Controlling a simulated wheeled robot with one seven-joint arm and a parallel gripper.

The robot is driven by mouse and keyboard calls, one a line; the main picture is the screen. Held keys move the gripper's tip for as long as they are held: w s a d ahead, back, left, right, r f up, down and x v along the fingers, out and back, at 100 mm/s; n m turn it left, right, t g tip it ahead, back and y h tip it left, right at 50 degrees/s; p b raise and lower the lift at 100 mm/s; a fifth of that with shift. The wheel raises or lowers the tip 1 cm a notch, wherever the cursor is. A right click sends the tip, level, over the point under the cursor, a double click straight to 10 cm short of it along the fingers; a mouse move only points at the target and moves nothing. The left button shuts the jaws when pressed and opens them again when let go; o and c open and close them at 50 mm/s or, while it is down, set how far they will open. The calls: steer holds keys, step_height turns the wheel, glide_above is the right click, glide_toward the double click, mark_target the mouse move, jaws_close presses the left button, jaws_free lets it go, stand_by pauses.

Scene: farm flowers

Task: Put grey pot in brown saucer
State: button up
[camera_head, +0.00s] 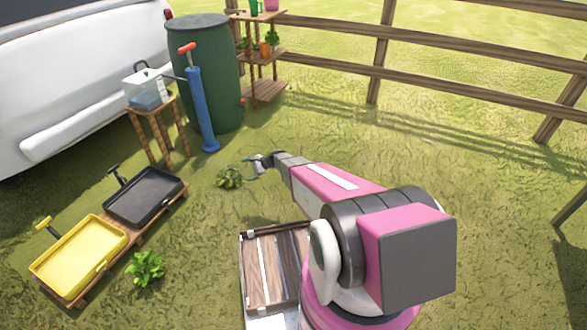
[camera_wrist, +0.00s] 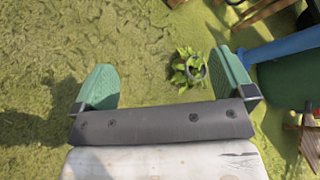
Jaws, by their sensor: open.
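A small leafy plant (camera_head: 230,178) sits on the grass at the middle left, by my gripper. In the wrist view the plant (camera_wrist: 182,68) shows a round greyish rim that looks like the grey pot (camera_wrist: 202,73), partly hidden by leaves. My gripper (camera_head: 256,167) is open and empty above the grass, just right of the plant. In the wrist view its green fingers (camera_wrist: 165,82) are wide apart, with the plant in view between them, nearer the right finger. I cannot make out a brown saucer in either view.
A wooden plant shelf (camera_head: 268,92) stands at the back beside a green barrel (camera_head: 207,75) and a blue pump (camera_head: 203,110). A stool (camera_head: 160,135), black tray (camera_head: 146,194) and yellow tray (camera_head: 78,257) are left. Open grass lies right, up to the fence (camera_head: 380,50).

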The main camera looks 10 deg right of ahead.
steer(key=s+d+r+n+g+h, duration=0.1)
steer(key=s+d+r+n+h, duration=0.3)
steer(key=s+r, duration=0.4)
steer(key=s+d+r+n+h, duration=0.4)
steer(key=s+d+r, duration=0.3)
steer(key=s, duration=0.5)
steer(key=s+d+r+n+g+h, duration=0.1)
steer(key=s+d+r+n+h, duration=0.3)
steer(key=s+r, duration=0.6)
steer(key=shift+s+d+r+n+g+h, duration=0.3)
steer(key=shift+s+d, duration=0.2)
steer(key=shift+d, duration=0.7)
